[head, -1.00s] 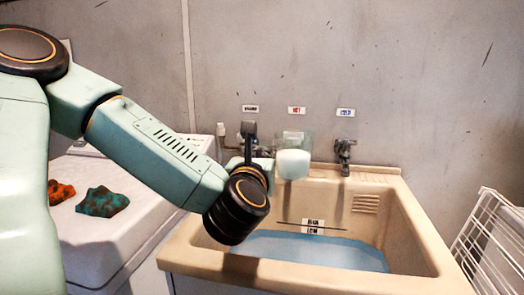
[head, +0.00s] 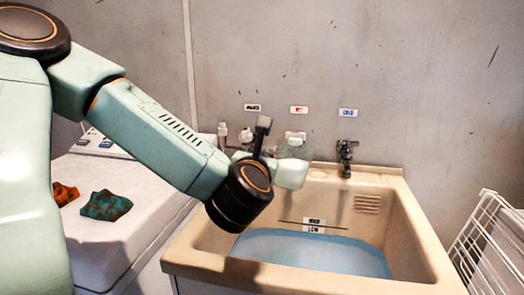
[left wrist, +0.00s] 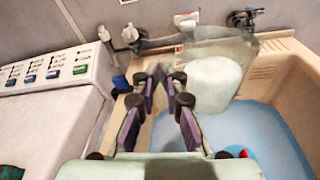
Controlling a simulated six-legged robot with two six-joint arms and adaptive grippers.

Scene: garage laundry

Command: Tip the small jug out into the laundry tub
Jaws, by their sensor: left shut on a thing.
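The small jug (head: 293,173) is see-through with a pale whitish mass inside. It is tilted over the back left part of the laundry tub (head: 418,215), which is beige and holds blue water (head: 310,255). My left gripper (head: 272,160) is shut on the jug, partly hidden behind my wrist. In the left wrist view the fingers (left wrist: 167,85) reach to the side of the jug (left wrist: 218,62), with the tub water below it. I cannot tell whether anything is pouring out. My right gripper is not in view.
Taps (head: 345,158) stand along the back of the tub, under small wall labels. A white machine (head: 110,235) at the left bears orange and teal cloths (head: 105,205). A white wire rack (head: 485,245) stands at the right.

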